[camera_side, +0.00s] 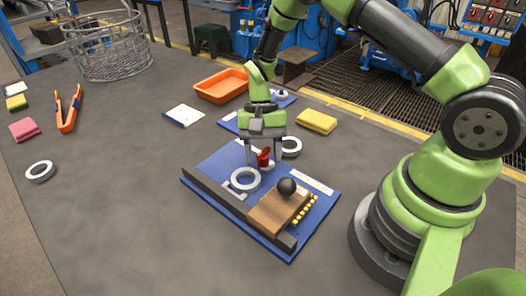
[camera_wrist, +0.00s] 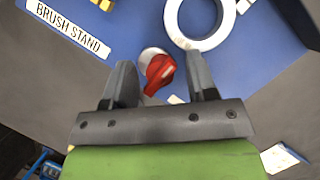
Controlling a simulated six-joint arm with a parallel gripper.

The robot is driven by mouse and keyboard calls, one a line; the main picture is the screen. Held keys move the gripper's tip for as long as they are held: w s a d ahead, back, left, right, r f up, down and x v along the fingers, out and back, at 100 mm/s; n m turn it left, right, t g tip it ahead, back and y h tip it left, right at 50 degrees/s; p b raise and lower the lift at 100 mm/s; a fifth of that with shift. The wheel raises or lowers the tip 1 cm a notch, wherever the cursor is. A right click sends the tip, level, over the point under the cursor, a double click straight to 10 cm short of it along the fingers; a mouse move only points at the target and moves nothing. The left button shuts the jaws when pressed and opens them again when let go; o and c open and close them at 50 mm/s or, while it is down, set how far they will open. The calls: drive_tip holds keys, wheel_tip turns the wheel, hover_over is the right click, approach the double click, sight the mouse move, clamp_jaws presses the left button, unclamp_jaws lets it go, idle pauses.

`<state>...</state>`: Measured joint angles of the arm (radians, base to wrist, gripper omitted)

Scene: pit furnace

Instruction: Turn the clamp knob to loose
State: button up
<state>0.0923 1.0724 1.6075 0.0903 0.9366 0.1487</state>
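The red clamp knob (camera_side: 264,157) stands on the blue board (camera_side: 215,172), near its back edge. In the wrist view the knob (camera_wrist: 160,73) is a red handle with a pale mark, beside a round white base (camera_wrist: 150,55). My gripper (camera_side: 264,163) points down over it. In the wrist view my gripper (camera_wrist: 161,70) is open, with one finger on each side of the knob. Gaps show between the knob and both fingers. The knob's setting cannot be read.
On the board are a white ring (camera_side: 245,180), a brown block (camera_side: 272,214), a black ball (camera_side: 287,186) and a dark rail (camera_side: 230,200). Another ring (camera_side: 291,147) lies close to my gripper's right. An orange tray (camera_side: 221,86) and yellow sponge (camera_side: 317,121) stand behind.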

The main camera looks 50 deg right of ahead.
drive_tip(key=v, duration=1)
drive_tip(key=s+a+r+n+t, duration=0.1)
drive_tip(key=s+r+t, duration=0.15)
drive_tip(key=r, duration=0.45)
drive_tip(key=s+a+r+n+t, duration=0.1)
drive_tip(key=s+r+t, duration=0.15)
drive_tip(key=r, duration=0.45)
drive_tip(key=s+a+r+n+t, duration=0.1)
drive_tip(key=s+r+t, duration=0.1)
drive_tip(key=s, duration=0.4)
drive_tip(key=s+a+r+n+t+h, duration=0.1)
drive_tip(key=s+r+t, duration=0.2)
drive_tip(key=s, duration=0.4)
drive_tip(key=shift+s+n, duration=0.3)
drive_tip(key=shift+n, duration=0.1)
